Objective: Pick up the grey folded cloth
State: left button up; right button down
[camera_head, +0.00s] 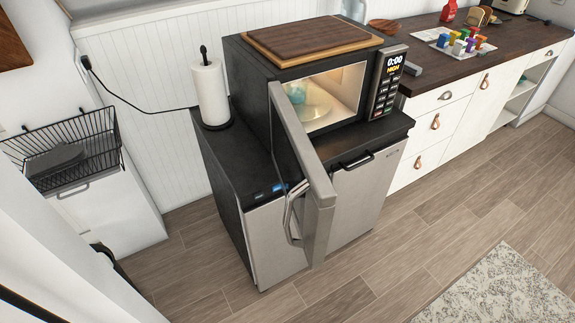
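I cannot clearly make out a grey folded cloth. A flat dark-grey item (57,160) lies in the black wire basket (98,150) at the left; whether it is cloth or something hard I cannot tell. A small grey item (412,69) sits on the dark counter just right of the microwave, partly hidden behind it, and is too small to identify. Neither of my grippers shows in this view.
The microwave (255,78) stands with its door (303,150) swung open toward the front; a light-blue item (296,92) is inside. A paper towel roll (210,92) stands to its left. The wood floor (470,215) in front is clear, with a patterned rug (500,290).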

aim_at(411, 68)
jog(key=i+l, duration=0.2)
jog(key=l, duration=0.15)
jog(key=i+l+u, duration=0.1)
jog(key=l, duration=0.25)
jog(key=i+l+u, duration=0.1)
jog(key=i+l, duration=0.35)
jog(key=l, duration=0.25)
jog(key=i+l+u, duration=0.1)
jog(key=l, duration=0.25)
jog(key=i+l, duration=0.25)
jog(key=l, duration=0.15)
jog(key=i+l+u, duration=0.15)
jog(key=l, duration=0.25)
